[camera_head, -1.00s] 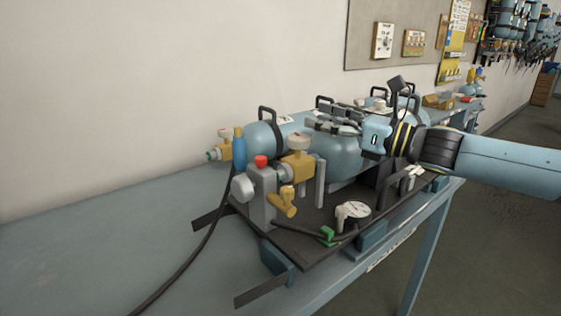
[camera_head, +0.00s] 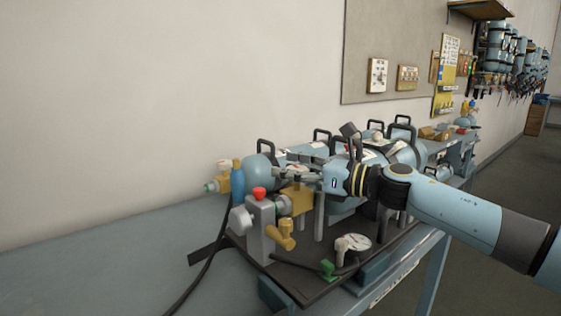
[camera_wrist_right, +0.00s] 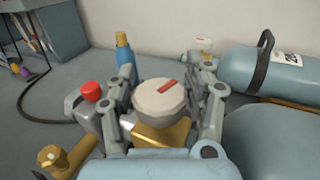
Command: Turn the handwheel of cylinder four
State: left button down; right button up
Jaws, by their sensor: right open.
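A pale round handwheel (camera_wrist_right: 160,98) with a red mark sits on a brass valve (camera_wrist_right: 165,133) in the right wrist view. My right gripper (camera_wrist_right: 166,75) is open, with one finger on each side of this handwheel; I cannot tell whether they touch it. In the head view the right gripper (camera_head: 300,163) is over the brass valve (camera_head: 297,198) and hides much of the wheel. The blue cylinder behind that valve (camera_head: 345,207) is largely covered by my arm. No number four is readable on it. My left gripper is not in view.
Another blue cylinder (camera_wrist_right: 265,72) with a black handle lies behind. The left of the bench (camera_head: 110,260) is clear.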

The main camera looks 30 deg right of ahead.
jog(key=shift+x, duration=1.2)
jog(key=shift+w+a+f, duration=0.1)
grip_shut()
